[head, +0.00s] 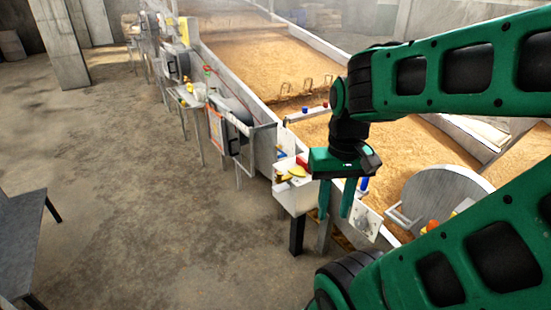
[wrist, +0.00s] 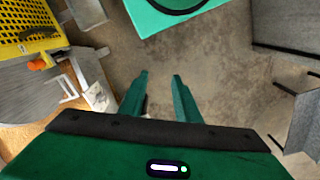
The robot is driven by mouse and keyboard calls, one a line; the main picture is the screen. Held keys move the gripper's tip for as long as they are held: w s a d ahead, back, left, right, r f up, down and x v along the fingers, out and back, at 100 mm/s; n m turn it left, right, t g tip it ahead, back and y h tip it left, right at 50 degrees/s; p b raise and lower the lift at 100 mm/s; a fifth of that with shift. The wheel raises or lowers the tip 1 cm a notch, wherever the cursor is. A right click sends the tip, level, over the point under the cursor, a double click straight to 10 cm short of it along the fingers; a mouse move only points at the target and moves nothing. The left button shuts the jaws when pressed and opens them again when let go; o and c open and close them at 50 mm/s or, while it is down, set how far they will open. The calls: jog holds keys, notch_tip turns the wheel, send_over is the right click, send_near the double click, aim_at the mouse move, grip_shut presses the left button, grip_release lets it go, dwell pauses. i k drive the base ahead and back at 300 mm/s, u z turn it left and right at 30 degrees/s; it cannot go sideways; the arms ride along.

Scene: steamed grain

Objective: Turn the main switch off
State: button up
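My gripper (head: 336,207) hangs pointing down in the head view, its two green fingers apart with nothing between them. In the wrist view my gripper (wrist: 160,78) also shows open and empty, above bare floor. A light grey switch plate (head: 367,220) with small knobs or sockets stands just right of the fingers in the head view. What looks like the same plate (wrist: 99,97) is left of the fingers in the wrist view. I cannot tell for sure which fitting is the main switch, or its position.
A white box (head: 293,199) with yellow and red items on top stands left of my gripper. A round grey lid or disc (head: 447,190) is at the right. Long grain beds (head: 235,65) run behind. The concrete floor (head: 130,200) at left is mostly clear, with a dark bench (head: 22,240).

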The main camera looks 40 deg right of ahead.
aim_at(298, 171)
jog(key=z, duration=0.4)
jog(key=i, duration=0.85)
